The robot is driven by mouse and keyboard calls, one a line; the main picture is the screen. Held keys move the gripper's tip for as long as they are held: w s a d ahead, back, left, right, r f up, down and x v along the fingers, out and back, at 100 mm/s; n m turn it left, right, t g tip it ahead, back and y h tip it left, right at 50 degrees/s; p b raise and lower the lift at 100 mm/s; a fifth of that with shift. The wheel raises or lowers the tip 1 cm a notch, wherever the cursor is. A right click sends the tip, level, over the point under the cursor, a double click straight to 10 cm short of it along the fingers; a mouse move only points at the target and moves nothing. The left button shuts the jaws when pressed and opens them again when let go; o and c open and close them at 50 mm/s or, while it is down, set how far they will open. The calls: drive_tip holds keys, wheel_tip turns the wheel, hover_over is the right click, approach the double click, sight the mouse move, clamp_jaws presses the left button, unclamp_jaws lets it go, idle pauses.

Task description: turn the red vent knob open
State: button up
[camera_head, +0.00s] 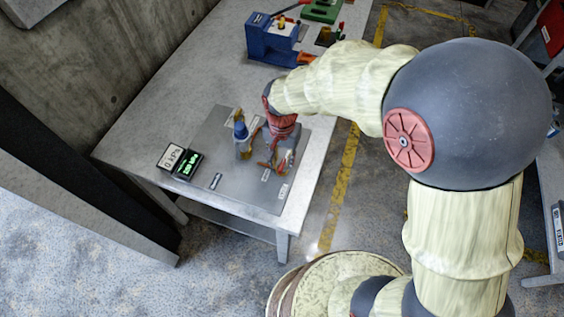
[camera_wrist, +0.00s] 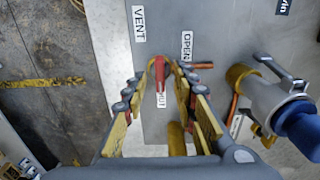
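The red vent knob (camera_wrist: 160,70) shows as a narrow red handle in the wrist view, among the VENT, OPEN and SHUT labels. My gripper (camera_wrist: 157,85) is over it, with yellow-padded fingers on either side. The fingers are apart. The right fingertip looks close to the knob; I cannot tell whether it touches. In the head view my gripper (camera_head: 275,163) points down at the grey panel (camera_head: 222,180) and hides the knob there.
A valve with a blue cap (camera_wrist: 298,122) stands right of my gripper; it also shows in the head view (camera_head: 240,131). A small green-lit display (camera_head: 188,165) sits at the panel's left. A blue machine (camera_head: 270,38) stands farther back on the table.

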drive_tip(key=shift+f, duration=0.6)
drive_tip(key=c, duration=0.4)
clamp_jaws()
